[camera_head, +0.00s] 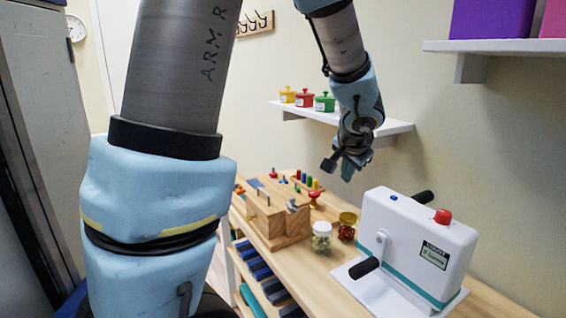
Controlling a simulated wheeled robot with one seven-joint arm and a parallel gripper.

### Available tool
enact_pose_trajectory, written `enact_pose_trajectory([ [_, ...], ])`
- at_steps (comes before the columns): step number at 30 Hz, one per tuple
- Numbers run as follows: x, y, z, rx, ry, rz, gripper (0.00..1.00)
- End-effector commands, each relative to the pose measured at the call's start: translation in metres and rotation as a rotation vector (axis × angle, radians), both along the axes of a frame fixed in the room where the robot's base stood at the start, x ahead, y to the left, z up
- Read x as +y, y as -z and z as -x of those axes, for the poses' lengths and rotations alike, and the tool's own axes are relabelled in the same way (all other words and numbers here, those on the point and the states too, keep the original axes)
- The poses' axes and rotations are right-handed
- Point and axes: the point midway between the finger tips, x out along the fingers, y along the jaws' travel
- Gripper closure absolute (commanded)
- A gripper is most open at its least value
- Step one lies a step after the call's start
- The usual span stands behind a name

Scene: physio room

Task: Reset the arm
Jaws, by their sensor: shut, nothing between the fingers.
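My arm, blue and grey, comes in at the top left and bends over the wooden table (330,280). My gripper (347,176) hangs above the table, pointing down, left of the white crank machine. It is small and dark in this view. It is shut and holds nothing. It is clear of the table and the things on it. My own arm link hides much of the left side of the picture.
A white crank machine (405,235) with black handles stands on the right of the table. Jars (322,238), a wooden box (272,222) and a peg board (308,181) stand left of it. A wall shelf (390,127) with colored pots (305,98) is behind my gripper.

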Motion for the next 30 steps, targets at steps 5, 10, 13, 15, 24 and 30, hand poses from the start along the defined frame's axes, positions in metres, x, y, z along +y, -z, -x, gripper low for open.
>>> enact_pose_trajectory([
  [5, 0.125, 0.033, 0.020, 0.194, -0.316, 0.017, 1.00],
  [10, 0.201, 0.057, 0.066, 0.369, -0.567, 0.089, 1.00],
  [13, 0.225, 0.066, 0.091, 0.444, -0.675, 0.143, 1.00],
  [15, 0.234, 0.070, 0.104, 0.482, -0.729, 0.176, 1.00],
  [24, 0.243, 0.074, 0.120, 0.528, -0.795, 0.225, 1.00],
  [30, 0.243, 0.074, 0.120, 0.527, -0.795, 0.224, 1.00],
])
